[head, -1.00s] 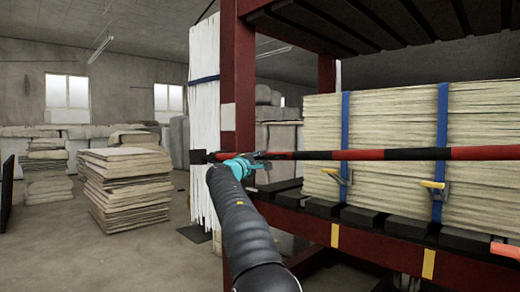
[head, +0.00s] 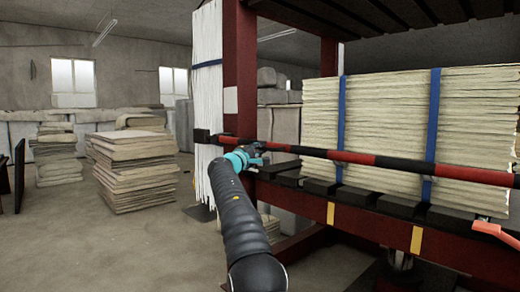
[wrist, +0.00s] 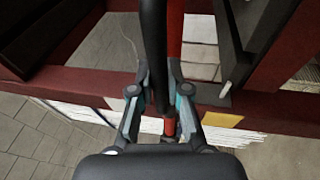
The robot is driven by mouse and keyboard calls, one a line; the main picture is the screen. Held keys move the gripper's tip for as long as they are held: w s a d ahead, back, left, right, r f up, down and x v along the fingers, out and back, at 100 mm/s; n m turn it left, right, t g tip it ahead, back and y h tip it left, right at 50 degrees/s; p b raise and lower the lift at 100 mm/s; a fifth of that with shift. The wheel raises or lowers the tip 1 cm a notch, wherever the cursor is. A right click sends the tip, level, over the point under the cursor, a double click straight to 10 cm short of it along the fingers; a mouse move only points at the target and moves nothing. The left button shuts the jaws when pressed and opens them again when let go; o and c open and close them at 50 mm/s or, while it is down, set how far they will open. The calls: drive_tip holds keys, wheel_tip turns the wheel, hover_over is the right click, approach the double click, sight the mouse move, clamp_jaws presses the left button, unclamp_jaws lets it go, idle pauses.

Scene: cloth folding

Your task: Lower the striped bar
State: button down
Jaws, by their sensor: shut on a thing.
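The red and black striped bar (head: 371,159) runs across the front of the rack in the head view, slanting down to the right.
A dark red rack (head: 310,205) holds a tall stack of pale cloth (head: 390,125) with blue straps behind the bar. A white upright bundle (head: 207,95) stands left of the post. More stacks (head: 135,172) stand at left. Open floor lies at front left.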

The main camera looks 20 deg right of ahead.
drive_tip(key=c, duration=1.1)
unclamp_jaws()
drive_tip(key=shift+w+f, duration=0.2)
drive_tip(key=shift+f, duration=0.4)
drive_tip(key=shift+c, duration=0.2)
drive_tip(key=shift+s+r, duration=0.1)
drive_tip(key=shift+r, duration=0.05)
drive_tip(key=shift+s+r, duration=0.1)
drive_tip(key=shift+r, duration=0.05)
drive_tip(key=v, duration=1.2)
drive_tip(key=shift+d, duration=0.1)
